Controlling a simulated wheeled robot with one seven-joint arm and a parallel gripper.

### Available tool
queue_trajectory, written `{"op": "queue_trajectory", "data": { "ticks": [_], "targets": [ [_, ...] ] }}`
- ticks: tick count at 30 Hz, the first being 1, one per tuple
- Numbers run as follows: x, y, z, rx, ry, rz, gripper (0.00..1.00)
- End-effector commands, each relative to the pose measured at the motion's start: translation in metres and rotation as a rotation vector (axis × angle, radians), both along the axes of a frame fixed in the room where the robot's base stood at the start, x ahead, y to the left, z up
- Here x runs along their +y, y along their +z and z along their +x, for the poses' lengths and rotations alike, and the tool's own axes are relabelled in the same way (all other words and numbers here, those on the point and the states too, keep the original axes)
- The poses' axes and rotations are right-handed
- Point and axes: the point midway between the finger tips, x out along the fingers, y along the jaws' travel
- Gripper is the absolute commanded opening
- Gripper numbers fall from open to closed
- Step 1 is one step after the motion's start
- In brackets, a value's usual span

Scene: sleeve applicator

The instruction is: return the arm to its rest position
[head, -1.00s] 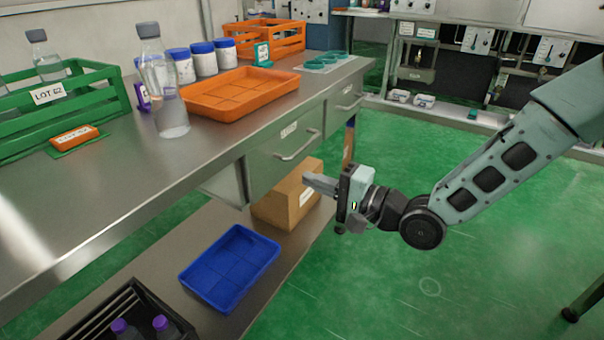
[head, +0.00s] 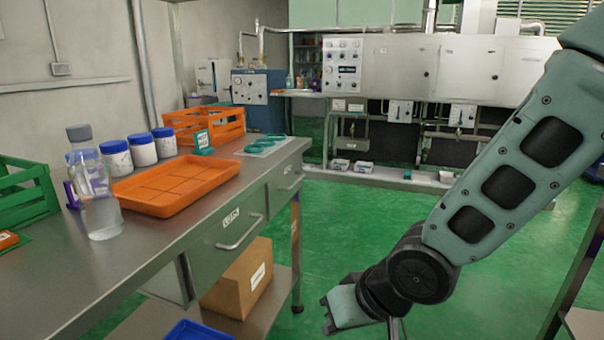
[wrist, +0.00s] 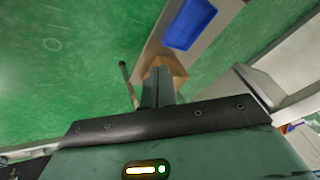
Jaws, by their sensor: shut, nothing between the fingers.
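My gripper (wrist: 159,72) shows in the wrist view with its two fingers together and nothing between them. The fingers point out over the green floor, and a cardboard box (wrist: 178,72) lies beyond their tips. In the head view my arm (head: 500,190) comes in from the upper right and bends down at a dark joint. The gripper end is low at the bottom middle, right of the bench. It stands apart from the drawers, and its fingertips are not clear there.
The steel bench (head: 75,285) holds an orange tray (head: 170,187), a clear bottle (head: 95,195), white jars and crates. The cardboard box (head: 238,280) and a blue tray (head: 190,331) sit on the lower shelf. Green floor (head: 345,235) is open right of the bench. A frame edge (head: 580,270) stands at right.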

Motion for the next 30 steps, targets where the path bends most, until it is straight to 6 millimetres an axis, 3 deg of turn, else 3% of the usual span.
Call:
{"op": "queue_trajectory", "data": {
  "ticks": [6, 15, 25, 30],
  "targets": [
    [-0.051, 0.028, -0.070, 0.070, 0.137, -0.292, 0.00],
    [-0.090, 0.058, -0.157, 0.233, 0.315, -0.438, 0.00],
    [-0.090, 0.130, -0.154, 0.235, 0.309, -0.438, 0.00],
    [-0.090, 0.181, -0.153, 0.234, 0.308, -0.437, 0.00]
  ]
}}
